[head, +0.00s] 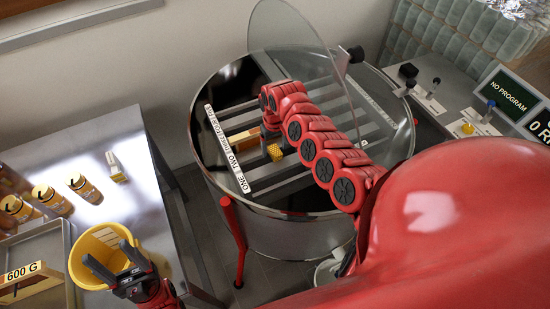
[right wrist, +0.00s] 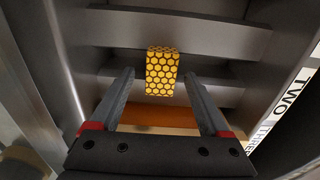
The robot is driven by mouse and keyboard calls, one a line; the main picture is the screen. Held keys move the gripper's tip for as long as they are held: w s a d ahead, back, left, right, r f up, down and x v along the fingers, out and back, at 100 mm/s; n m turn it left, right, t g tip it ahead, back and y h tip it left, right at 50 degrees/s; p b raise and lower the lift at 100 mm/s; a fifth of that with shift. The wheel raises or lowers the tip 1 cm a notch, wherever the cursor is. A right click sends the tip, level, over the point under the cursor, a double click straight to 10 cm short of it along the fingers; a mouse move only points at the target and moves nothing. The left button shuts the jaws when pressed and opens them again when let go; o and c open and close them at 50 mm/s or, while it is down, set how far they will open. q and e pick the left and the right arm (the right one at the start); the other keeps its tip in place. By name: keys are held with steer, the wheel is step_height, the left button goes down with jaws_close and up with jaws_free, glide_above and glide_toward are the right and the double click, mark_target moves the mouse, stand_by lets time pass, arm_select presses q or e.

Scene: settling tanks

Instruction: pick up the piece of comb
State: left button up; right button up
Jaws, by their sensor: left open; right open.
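The piece of comb (head: 274,152) is a small yellow block with a honeycomb pattern. It lies inside the round metal tank (head: 283,213), by the slats. In the right wrist view the comb (right wrist: 161,72) is in front of a grey slat, ahead of and between the fingertips. My right gripper (right wrist: 158,88) is open, with a finger on either side of the comb's line and no visible contact. In the head view the right gripper (head: 271,140) is partly hidden by its own arm. My left gripper (head: 117,268) is open and empty over the yellow bucket.
The yellow bucket (head: 85,262) stands on the metal table (head: 92,150) at left, near several labelled jars (head: 83,188) and a tray marked 600 G (head: 56,240). A clear lid (head: 290,28) stands raised over the tank. A control panel (head: 462,128) is at right.

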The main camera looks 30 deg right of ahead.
jaws_close()
stand_by(0.4)
